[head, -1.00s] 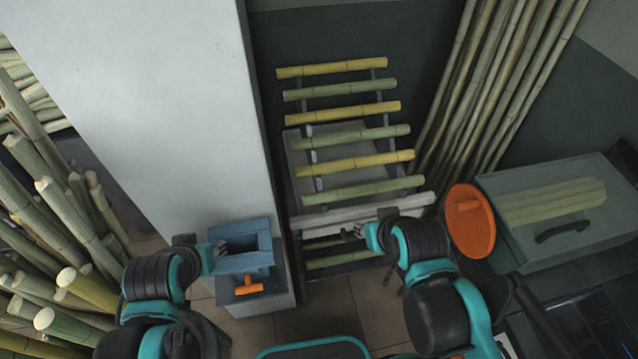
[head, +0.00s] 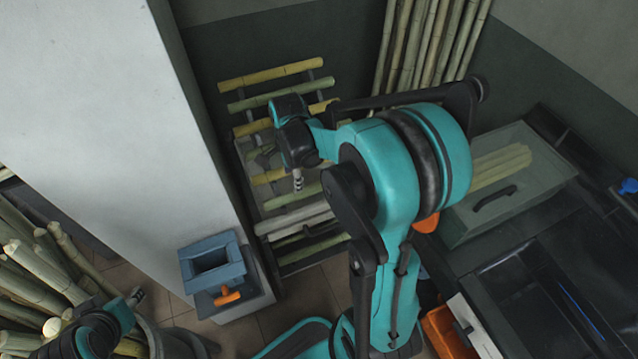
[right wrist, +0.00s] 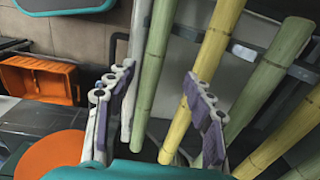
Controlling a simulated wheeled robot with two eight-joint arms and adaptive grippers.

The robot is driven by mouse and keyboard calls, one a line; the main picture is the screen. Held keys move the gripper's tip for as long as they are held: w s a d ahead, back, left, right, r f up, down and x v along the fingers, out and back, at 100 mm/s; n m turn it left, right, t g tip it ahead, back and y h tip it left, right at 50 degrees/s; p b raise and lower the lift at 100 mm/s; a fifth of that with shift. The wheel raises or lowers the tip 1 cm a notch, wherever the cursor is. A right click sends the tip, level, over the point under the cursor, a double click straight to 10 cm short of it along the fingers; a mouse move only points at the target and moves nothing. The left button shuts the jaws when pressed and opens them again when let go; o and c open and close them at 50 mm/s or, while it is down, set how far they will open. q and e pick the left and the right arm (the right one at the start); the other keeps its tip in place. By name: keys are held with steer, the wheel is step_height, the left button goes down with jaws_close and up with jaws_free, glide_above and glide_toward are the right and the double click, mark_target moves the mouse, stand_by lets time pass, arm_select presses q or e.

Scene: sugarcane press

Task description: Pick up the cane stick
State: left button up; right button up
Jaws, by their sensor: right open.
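Green and yellow cane sticks lie across a slanted rack in the head view, including a yellow stick (head: 270,74) near its top and a green stick (head: 265,101) below it. My right gripper (head: 298,181) is over the rack, and my arm hides many of the sticks' right ends. In the right wrist view the jaws (right wrist: 158,78) are open and empty. A green stick (right wrist: 153,55) and a yellow stick (right wrist: 205,70) show between or behind the fingers; I cannot tell how close. My left gripper (head: 136,297) is at the lower left, too small to read.
A blue open-topped box (head: 212,262) with an orange handle stands left of the rack. A lidded grey-green box (head: 520,190) with cut canes is at right. An orange bin (right wrist: 40,80) and orange disc (right wrist: 50,157) show in the wrist view. Loose canes (head: 45,265) crowd the left.

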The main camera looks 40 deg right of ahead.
mark_target(319, 187)
steer(key=f+b, duration=0.2)
steer(key=f, duration=0.2)
steer(key=f+b, duration=0.2)
steer(key=f, duration=0.2)
steer(key=shift+s+d, duration=0.15)
steer(key=shift+s, duration=0.05)
steer(key=shift+r, duration=0.2)
jaws_close()
